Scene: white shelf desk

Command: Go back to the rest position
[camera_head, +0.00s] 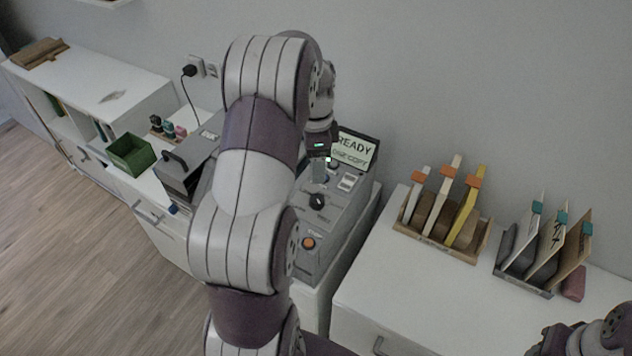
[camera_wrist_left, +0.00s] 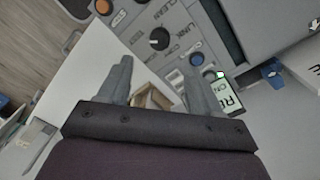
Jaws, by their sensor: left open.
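My left arm crosses the middle of the head view. Its gripper (camera_head: 320,172) is above the grey control panel (camera_head: 345,205) with the READY screen (camera_head: 355,147). In the left wrist view the two fingers (camera_wrist_left: 158,72) are apart, with nothing gripped between them. The panel's dark knob (camera_wrist_left: 158,39) and the READY screen (camera_wrist_left: 227,99) show beyond them. I cannot tell whether the fingertips touch the panel. Part of my right arm shows at the bottom right of the head view. Its gripper is out of view.
A grey lidded machine (camera_head: 185,170) and a green box (camera_head: 131,155) stand left of the panel. Two racks of upright boards, one with orange clips (camera_head: 440,240) and one with teal clips (camera_head: 522,282), stand right. The white desk front (camera_head: 400,300) is clear.

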